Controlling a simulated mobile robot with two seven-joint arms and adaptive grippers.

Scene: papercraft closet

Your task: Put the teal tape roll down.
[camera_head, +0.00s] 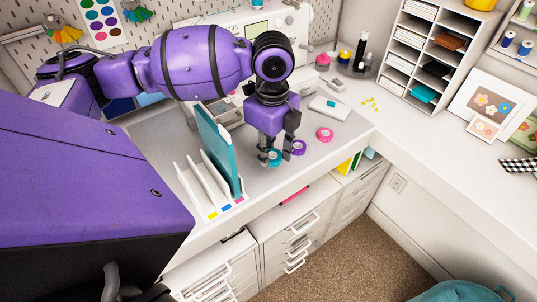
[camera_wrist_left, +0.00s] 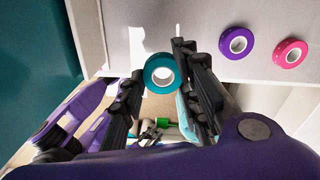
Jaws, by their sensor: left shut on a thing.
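The teal tape roll (camera_head: 274,158) is between the fingertips of my left gripper (camera_head: 280,150), near the front edge of the white desk. In the left wrist view the teal tape roll (camera_wrist_left: 149,73) shows as a ring with a white core, and the left gripper (camera_wrist_left: 165,85) is shut on it. I cannot tell whether the roll touches the desk. A purple tape roll (camera_head: 298,148) lies just right of the gripper, and a pink tape roll (camera_head: 325,134) lies farther right. Both also show in the left wrist view. My right gripper is not in view.
A white file rack (camera_head: 201,188) with a teal folder (camera_head: 215,145) stands close left of the gripper. A white sewing machine (camera_head: 235,28) is behind. White drawers (camera_head: 297,228) stand below the desk's front edge. The desk right of the pink roll is clear.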

